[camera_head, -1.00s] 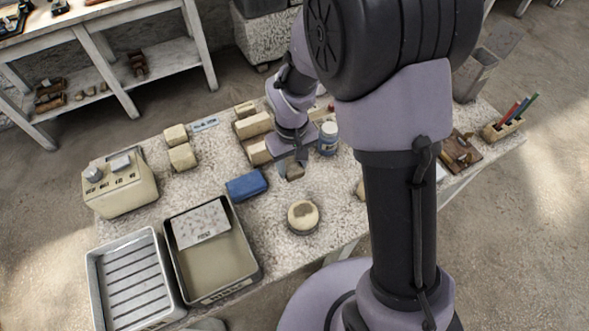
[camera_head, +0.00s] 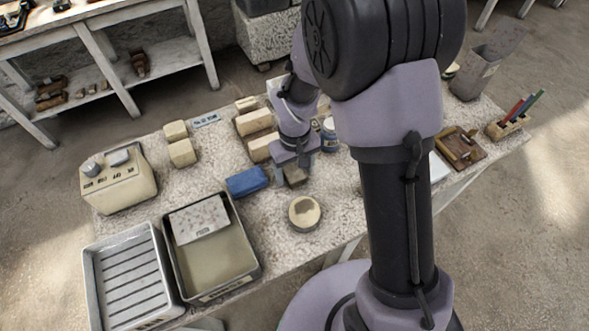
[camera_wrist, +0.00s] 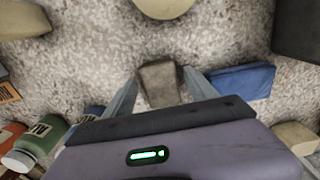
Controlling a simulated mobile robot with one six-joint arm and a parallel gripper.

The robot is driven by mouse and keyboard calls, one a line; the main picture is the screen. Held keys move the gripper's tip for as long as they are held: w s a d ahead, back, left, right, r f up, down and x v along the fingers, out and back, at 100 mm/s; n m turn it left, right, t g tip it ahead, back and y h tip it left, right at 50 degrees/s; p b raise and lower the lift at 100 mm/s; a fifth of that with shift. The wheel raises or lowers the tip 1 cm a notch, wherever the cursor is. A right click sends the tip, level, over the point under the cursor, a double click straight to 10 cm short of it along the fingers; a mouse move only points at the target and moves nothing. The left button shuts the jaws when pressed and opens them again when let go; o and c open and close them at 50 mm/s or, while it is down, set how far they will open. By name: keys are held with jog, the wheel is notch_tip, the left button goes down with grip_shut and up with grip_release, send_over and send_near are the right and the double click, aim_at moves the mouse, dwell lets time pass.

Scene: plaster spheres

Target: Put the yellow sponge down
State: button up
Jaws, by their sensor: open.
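A small brownish-yellow block (camera_head: 295,177), which looks like the sponge, is on the speckled table (camera_head: 215,160). In the wrist view the block (camera_wrist: 160,83) is between the two fingers of my gripper (camera_wrist: 160,90).
A blue block (camera_head: 247,182) lies close on the left, and a round cream piece (camera_head: 304,213) nearer the front edge. Cream blocks (camera_head: 253,121) and a blue-white jar (camera_head: 329,133) crowd behind. A grey tray (camera_head: 215,285) stands front left. Bare table lies between block and round piece.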

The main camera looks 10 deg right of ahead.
notch_tip(320, 180, up, 12)
jog(key=p, duration=0.5)
notch_tip(320, 180, up, 5)
jog(key=m+t, duration=0.1)
send_over(294, 173)
jog(key=s, duration=0.1)
jog(key=s+d+r+m+t+y, duration=0.2)
jog(key=s+r+m, duration=0.5)
jog(key=s+r, duration=0.6)
jog(key=s+d+t, duration=0.1)
jog(key=s+t, duration=0.1)
jog(key=s, duration=0.1)
jog(key=shift+d+r+t, duration=0.2)
jog(key=shift+t, duration=0.2)
